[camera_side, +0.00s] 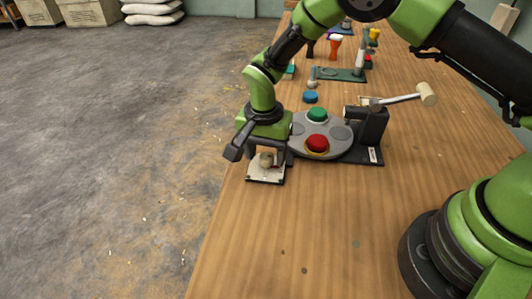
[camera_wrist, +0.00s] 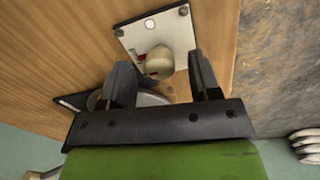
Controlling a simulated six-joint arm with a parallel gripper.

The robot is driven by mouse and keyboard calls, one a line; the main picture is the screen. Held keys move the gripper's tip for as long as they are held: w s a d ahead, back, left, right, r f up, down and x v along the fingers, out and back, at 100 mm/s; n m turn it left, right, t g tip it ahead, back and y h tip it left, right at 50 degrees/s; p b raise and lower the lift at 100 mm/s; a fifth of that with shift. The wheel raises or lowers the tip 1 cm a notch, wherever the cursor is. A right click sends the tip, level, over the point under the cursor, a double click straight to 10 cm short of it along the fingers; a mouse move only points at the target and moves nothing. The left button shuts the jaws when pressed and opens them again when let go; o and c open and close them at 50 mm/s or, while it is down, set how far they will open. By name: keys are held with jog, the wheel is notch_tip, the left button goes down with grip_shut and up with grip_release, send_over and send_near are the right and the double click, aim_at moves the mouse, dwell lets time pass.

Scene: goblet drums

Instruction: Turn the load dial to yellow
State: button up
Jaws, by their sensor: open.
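The load dial is a pale knob (camera_side: 266,160) on a small light plate (camera_side: 266,178) near the table's left edge. In the wrist view the knob (camera_wrist: 160,62) stands on the plate (camera_wrist: 172,32), with a red mark (camera_wrist: 140,57) and a white round mark (camera_wrist: 150,24) beside it. No yellow mark is clear; part of the plate is hidden behind the knob. My gripper (camera_side: 263,155) is open over the dial. In the wrist view its fingertips (camera_wrist: 160,60) lie to either side of the knob, with gaps showing; their height against it is hard to tell.
Just behind the dial, a grey plate (camera_side: 334,143) carries a red dome (camera_side: 317,143) and a green dome (camera_side: 317,115). The table front is clear.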

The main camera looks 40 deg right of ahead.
jog(key=shift+f, duration=0.45)
jog(key=c, duration=0.9)
